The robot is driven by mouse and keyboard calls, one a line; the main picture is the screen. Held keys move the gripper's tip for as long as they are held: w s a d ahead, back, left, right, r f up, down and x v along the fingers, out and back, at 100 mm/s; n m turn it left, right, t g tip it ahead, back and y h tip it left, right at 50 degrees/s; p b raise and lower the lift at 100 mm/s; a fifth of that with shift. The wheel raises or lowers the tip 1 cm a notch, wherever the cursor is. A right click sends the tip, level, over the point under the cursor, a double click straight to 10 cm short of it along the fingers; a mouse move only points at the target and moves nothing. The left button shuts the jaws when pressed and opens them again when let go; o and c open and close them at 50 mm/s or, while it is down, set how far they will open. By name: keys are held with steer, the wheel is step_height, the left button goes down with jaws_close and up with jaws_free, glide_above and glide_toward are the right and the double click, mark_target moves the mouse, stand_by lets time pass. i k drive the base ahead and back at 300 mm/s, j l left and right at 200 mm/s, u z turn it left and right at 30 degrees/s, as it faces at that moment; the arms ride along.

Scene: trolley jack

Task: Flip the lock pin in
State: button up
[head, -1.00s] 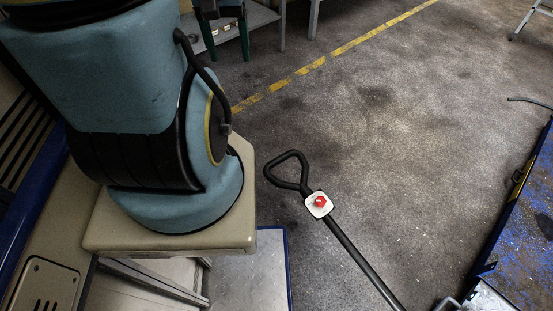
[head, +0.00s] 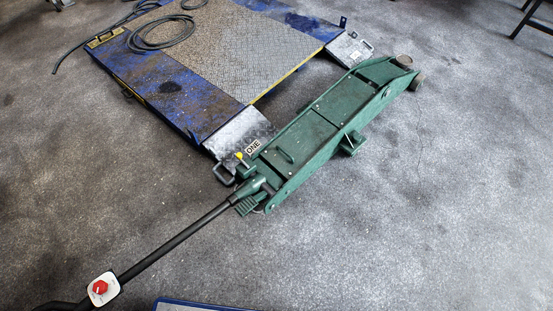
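A green trolley jack (head: 325,125) lies on the floor, running from the centre to the upper right in the head view. Its long black handle (head: 180,238) slopes down to the lower left. A white plate with a red knob (head: 100,287) sits on the handle near its grip, which is cut off at the frame's edge. A small yellow knob (head: 240,155) shows near the jack's handle end. I cannot tell for sure which part is the lock pin, or whether it is in or out. My gripper is not in view.
A blue platform (head: 185,105) with a tread-plate top and metal ramps (head: 240,132) stands close to the jack's left side. A dark hose (head: 160,32) is coiled on it. Open grey floor lies right of the jack and below it.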

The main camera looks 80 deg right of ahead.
mark_target(238, 156)
steer(key=j+z, duration=0.1)
steer(key=z, duration=2.1)
steer(key=k+z, duration=0.45)
steer(key=k, duration=0.85)
steer(key=u, duration=0.35)
steer(key=i+l+u, duration=0.1)
steer(key=u, duration=0.25)
steer(key=i+l+u, duration=0.25)
steer(key=u, duration=0.15)
steer(key=i+l+u, duration=0.2)
steer(key=u, duration=0.15)
steer(key=i+l, duration=0.15)
steer(key=l, duration=0.2)
steer(key=i+l+u, duration=0.15)
steer(key=l, duration=0.25)
steer(key=i+l, duration=0.2)
steer(key=l, duration=0.15)
steer(key=i+l+u, duration=0.1)
steer(key=l, duration=0.3)
steer(key=i, duration=0.05)
